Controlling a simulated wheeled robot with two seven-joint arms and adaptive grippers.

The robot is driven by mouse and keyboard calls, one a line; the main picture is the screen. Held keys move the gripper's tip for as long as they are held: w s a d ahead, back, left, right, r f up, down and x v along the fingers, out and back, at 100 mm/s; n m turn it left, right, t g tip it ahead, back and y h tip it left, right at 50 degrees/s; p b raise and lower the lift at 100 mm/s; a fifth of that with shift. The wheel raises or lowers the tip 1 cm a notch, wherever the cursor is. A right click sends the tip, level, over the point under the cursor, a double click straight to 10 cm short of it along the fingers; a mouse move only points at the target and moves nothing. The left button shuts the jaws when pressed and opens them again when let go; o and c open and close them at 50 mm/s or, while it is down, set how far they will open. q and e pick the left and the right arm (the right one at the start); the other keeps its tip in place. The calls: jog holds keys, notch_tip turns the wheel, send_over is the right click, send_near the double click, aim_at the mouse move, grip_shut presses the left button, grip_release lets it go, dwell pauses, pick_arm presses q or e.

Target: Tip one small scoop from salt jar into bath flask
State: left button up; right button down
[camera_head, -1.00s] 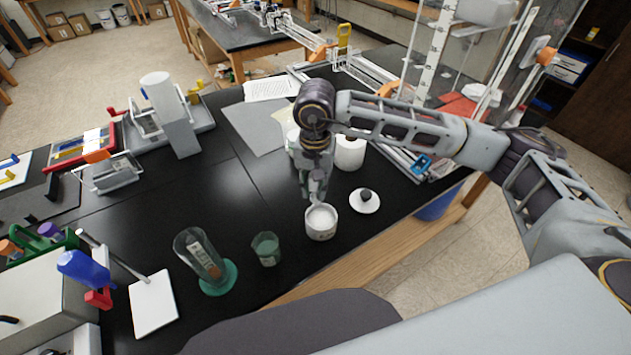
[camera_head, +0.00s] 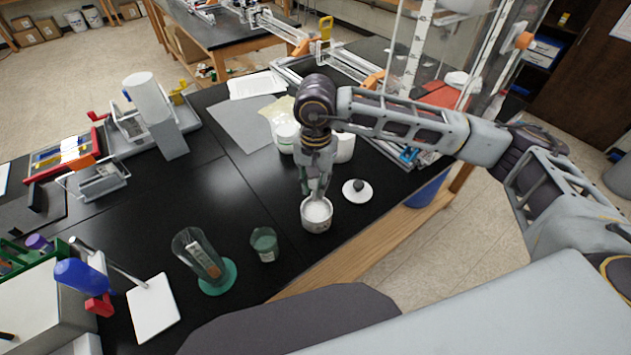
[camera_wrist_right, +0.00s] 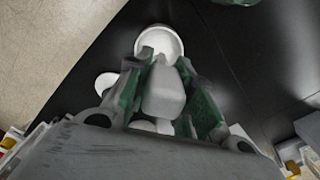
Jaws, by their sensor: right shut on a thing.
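The salt jar (camera_head: 316,221) is a white open jar with white contents, near the bench's front edge. It also shows at the top of the right wrist view (camera_wrist_right: 163,38). My right gripper (camera_head: 318,186) points down right over the jar's mouth. In the right wrist view its green-lined fingers (camera_wrist_right: 163,85) are shut on a pale grey piece (camera_wrist_right: 164,95), which looks like the scoop's handle. The scoop's far end is hidden. A small glass vessel with green liquid (camera_head: 265,246), apparently the bath flask, stands left of the jar. My left gripper is not in view.
A white lid with a black knob (camera_head: 357,191) lies right of the jar. A tall glass cylinder on a green base (camera_head: 217,280) stands left of the flask. White containers (camera_head: 286,138) stand behind my right gripper. The black bench (camera_head: 200,200) is clear behind the flask.

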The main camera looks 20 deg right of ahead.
aim_at(315, 200)
jog(key=shift+m, duration=0.3)
jog(key=shift+f, duration=0.2)
dwell(0.4)
jog(key=shift+f, duration=1.5)
jog(key=shift+f+b, duration=2.05)
jog(key=shift+b, duration=0.4)
jog(key=shift+r, duration=0.2)
jog(key=shift+r+p, duration=1.4)
jog(key=shift+r, duration=3.4)
